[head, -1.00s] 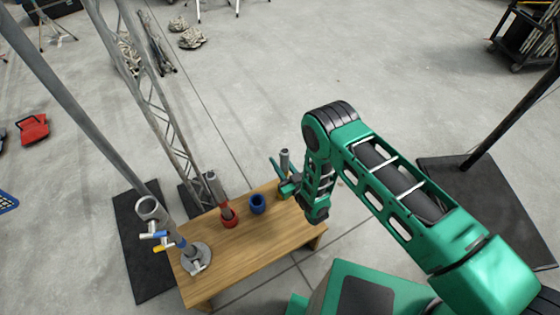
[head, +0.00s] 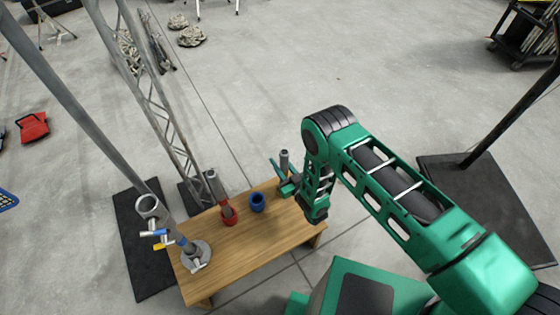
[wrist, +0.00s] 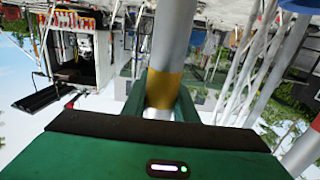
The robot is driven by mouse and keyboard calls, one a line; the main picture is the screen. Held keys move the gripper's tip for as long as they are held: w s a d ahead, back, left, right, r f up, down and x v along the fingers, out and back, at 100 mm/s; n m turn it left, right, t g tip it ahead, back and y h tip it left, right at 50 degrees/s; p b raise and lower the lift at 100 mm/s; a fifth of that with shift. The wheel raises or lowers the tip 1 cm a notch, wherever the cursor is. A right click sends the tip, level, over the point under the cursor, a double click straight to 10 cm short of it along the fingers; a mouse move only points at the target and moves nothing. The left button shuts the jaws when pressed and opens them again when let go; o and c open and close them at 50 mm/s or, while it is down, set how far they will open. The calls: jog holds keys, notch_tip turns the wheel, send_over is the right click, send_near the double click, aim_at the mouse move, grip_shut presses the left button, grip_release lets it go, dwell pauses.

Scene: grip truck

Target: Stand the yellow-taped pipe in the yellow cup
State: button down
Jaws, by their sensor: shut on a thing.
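My gripper (head: 288,182) is at the far right end of the wooden table and is shut on a grey pipe (head: 284,158). The pipe looks upright in the head view. In the wrist view the pipe (wrist: 172,40) runs between the green jaws (wrist: 162,105), and its yellow tape band (wrist: 163,88) shows right at them. The pipe's lower end is hidden in the head view. I cannot make out the yellow cup in either view; my gripper and arm cover that end of the table.
A blue cup (head: 257,203) stands empty just left of my gripper. Left of it, a red cup (head: 229,218) has a grey pipe (head: 214,184) leaning in it. The front middle of the table (head: 255,243) is bare.

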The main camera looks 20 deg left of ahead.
jog(key=shift+f, duration=1.45)
jog(key=c, duration=1.3)
grip_release()
jog(key=shift+c, duration=0.2)
jog(key=v, duration=1)
jog(key=shift+s+d, duration=0.25)
jog(key=shift+s, duration=0.05)
jog(key=shift+f, duration=0.1)
